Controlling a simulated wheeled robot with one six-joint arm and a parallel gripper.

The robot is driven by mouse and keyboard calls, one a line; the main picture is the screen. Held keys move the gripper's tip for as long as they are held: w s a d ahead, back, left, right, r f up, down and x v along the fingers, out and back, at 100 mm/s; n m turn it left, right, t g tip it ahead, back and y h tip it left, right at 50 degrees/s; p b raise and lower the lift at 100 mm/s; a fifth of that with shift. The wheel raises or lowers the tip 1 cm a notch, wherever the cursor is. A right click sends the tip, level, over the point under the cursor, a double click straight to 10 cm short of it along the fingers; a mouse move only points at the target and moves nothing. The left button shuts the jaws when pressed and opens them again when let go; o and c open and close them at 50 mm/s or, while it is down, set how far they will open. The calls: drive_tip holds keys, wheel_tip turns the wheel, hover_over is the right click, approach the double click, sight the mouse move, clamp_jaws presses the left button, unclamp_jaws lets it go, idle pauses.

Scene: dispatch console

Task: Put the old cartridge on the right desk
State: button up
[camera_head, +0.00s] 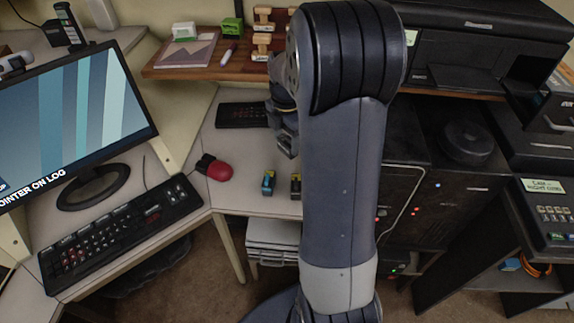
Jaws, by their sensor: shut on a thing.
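My gripper (284,137) is partly hidden behind my arm, above the pale desk between the black keypad and the small cartridges. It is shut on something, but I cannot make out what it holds. Below it, a small dark cartridge with blue on it (268,183) stands on the pale desk (238,196). A second dark cartridge with a brownish tint (295,186) stands just right of it, close to my arm. I cannot tell which cartridge is the old one. The black printer (480,50) stands at the back right.
A red mouse (219,171) lies left of the cartridges. A keyboard (120,230) and monitor (75,120) fill the left desk. A wooden shelf (215,65) holds stamps and a pen. Dark cabinets (450,165) stand at right. My arm hides much of the middle.

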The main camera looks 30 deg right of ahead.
sight(286, 136)
wheel_tip(286, 136, down, 8)
drive_tip(key=shift+r, duration=0.25)
drive_tip(key=shift+f+b, duration=0.15)
drive_tip(key=shift+b, duration=0.15)
drive_tip(key=o, duration=0.7)
wheel_tip(286, 136, up, 12)
drive_tip(key=shift+r+p, duration=0.2)
drive_tip(key=shift+p, duration=0.4)
